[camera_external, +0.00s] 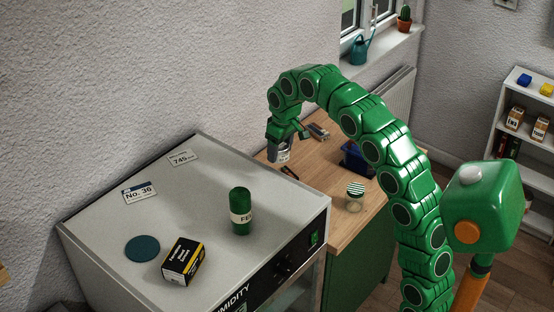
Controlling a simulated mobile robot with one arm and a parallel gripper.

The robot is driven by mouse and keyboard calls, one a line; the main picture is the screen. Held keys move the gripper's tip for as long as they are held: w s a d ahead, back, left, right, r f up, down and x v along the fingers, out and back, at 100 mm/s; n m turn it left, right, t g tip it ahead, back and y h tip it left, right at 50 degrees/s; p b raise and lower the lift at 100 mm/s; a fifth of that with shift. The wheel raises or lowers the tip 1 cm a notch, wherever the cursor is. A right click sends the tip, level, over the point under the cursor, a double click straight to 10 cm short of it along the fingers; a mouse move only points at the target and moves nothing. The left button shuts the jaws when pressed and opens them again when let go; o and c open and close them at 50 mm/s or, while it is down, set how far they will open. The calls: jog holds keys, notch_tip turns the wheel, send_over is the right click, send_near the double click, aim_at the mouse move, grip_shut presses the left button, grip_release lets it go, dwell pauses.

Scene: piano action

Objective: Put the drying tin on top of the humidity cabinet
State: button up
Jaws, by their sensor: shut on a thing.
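The humidity cabinet (205,205) is a large pale grey box with a flat top and a dark front panel lettered "HUMIDITY", at left and centre. My gripper (285,143) hangs from the green arm over the wooden bench, beyond the cabinet's far right corner. It is shut on a small grey tin with a pale label (283,155), probably the drying tin; the label is too small to read. The tin looks upright. I cannot tell its height above the bench.
On the cabinet top are a green labelled cylinder (240,212), a black and yellow box (183,261), a teal disc (142,248) and two label cards (139,192). A lidded jar (355,196) and a dark blue bin (354,160) stand on the bench (316,190).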

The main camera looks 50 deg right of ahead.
jog(key=s+a+r+n, duration=0.1)
jog(key=s+a+r, duration=0.5)
jog(key=s, duration=0.4)
jog(key=s+a+r+n, duration=0.1)
jog(key=s+a+r, duration=0.3)
jog(key=s+a, duration=0.5)
send_over(263, 201)
jog(key=f, duration=0.6)
jog(key=s+f, duration=0.1)
jog(key=f, duration=0.2)
jog(key=shift+d+f, duration=0.1)
jog(key=shift+f, duration=0.25)
jog(key=shift+w+f, duration=0.15)
jog(key=shift+f, duration=0.75)
jog(key=shift+w+f, duration=0.15)
jog(key=shift+f, duration=0.7)
jog(key=o, duration=1.1)
jog(key=shift+f, duration=0.15)
